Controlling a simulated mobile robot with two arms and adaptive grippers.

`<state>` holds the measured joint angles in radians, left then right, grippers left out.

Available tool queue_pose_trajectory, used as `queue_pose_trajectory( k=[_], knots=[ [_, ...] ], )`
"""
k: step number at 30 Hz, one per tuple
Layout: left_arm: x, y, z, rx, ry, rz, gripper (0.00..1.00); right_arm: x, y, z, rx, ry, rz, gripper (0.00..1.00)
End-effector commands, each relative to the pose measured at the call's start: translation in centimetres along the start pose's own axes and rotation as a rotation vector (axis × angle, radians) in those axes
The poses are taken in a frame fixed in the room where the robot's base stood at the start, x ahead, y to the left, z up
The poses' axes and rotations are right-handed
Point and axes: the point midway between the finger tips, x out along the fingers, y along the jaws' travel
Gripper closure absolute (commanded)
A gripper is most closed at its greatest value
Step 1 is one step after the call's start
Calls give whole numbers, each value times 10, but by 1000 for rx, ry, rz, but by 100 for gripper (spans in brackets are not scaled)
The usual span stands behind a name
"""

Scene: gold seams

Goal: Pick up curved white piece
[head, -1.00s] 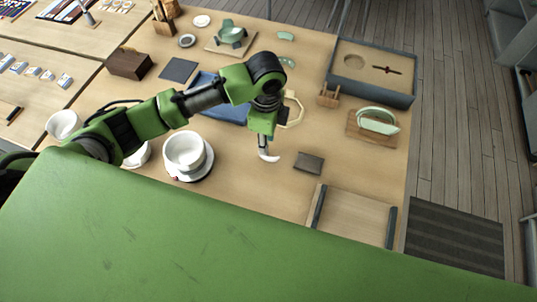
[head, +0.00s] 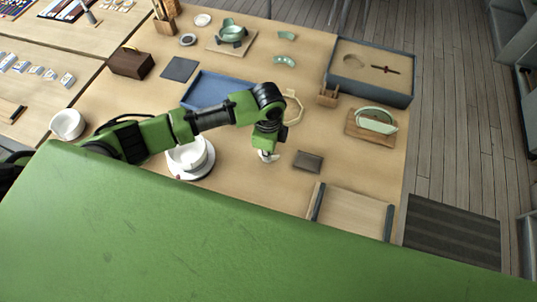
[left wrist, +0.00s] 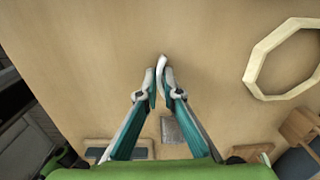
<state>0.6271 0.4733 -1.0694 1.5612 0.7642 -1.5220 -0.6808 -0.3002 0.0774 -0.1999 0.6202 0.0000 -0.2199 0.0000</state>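The curved white piece (left wrist: 162,65) shows in the left wrist view as a small pale strip between the fingertips. In the head view it is a small white shape (head: 269,158) just below my left gripper (head: 265,151), low over the wooden table (head: 235,190). My left gripper (left wrist: 159,83) points down, its fingertips drawn close together on the piece. Part of the piece is hidden by the fingers. I cannot tell whether it touches the table. My right gripper is in neither view.
A white cup (head: 188,155) on a saucer stands left of the gripper, partly behind my arm. A dark square block (head: 308,161) lies close on the right. A pale octagonal ring (left wrist: 252,75) and blue tray (head: 207,88) lie behind. A wooden stand (head: 355,214) is at front right.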

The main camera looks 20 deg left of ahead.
Motion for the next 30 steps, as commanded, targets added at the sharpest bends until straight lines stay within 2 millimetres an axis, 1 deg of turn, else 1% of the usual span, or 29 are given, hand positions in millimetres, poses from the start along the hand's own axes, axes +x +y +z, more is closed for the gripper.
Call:
queue_pose_trajectory(
  k=[11,14,17,20,21,23,25,30],
  knots=[
    [-1,0,0,0,0,0,100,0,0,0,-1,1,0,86],
    [-4,-1,0,0,1,-1,100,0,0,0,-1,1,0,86],
    [-11,-1,0,0,1,-1,100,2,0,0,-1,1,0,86],
    [-25,-1,-1,1,2,-3,100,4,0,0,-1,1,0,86],
    [-33,-1,-1,1,2,-3,100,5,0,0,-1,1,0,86],
    [-39,7,2,1,2,0,100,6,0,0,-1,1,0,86],
    [-50,16,5,2,1,-2,100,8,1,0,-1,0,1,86],
    [-84,43,13,3,1,-2,100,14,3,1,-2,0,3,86]
  ],
)
